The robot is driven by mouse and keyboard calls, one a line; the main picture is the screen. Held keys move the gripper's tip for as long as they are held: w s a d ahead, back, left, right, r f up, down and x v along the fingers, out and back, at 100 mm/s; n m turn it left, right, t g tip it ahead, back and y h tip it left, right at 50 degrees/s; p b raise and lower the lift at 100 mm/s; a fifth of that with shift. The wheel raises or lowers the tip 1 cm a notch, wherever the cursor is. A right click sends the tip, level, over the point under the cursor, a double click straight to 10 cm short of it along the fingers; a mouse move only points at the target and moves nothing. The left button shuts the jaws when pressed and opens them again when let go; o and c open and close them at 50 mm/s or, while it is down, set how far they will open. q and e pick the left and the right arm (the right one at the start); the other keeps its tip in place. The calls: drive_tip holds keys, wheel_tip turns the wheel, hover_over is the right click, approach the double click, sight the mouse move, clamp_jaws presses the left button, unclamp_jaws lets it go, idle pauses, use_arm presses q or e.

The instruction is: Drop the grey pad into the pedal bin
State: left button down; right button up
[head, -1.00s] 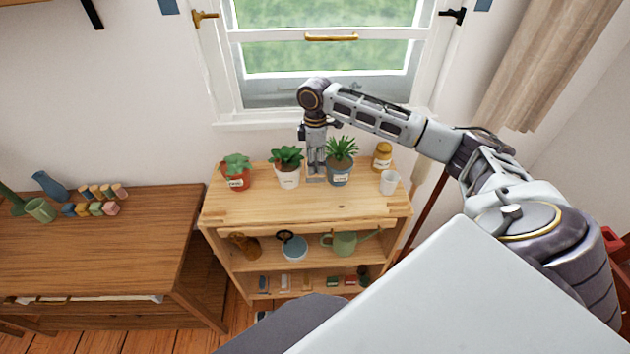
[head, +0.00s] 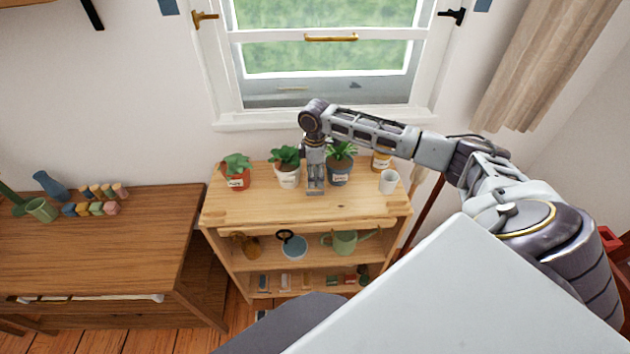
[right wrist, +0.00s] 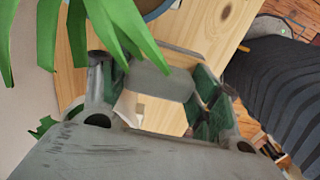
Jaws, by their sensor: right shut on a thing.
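My right gripper (head: 315,191) hangs over the top of the wooden shelf unit, in front of and between the middle and right potted plants. In the right wrist view, its fingers (right wrist: 158,84) are shut on the grey pad (right wrist: 160,82), a flat grey piece held between the fingertips. In the head view, the pad is too small to tell apart clearly from the gripper tips. I cannot make out a pedal bin in either view. My left gripper is not in view.
A brown desk (head: 100,245) stands left, with blocks.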

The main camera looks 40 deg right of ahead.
drive_tip(key=shift+f, duration=1.65)
drive_tip(key=shift+f, duration=0.1)
drive_tip(key=o, duration=1.1)
drive_tip(key=shift+r+b, duration=0.45)
drive_tip(key=shift+r, duration=5.7)
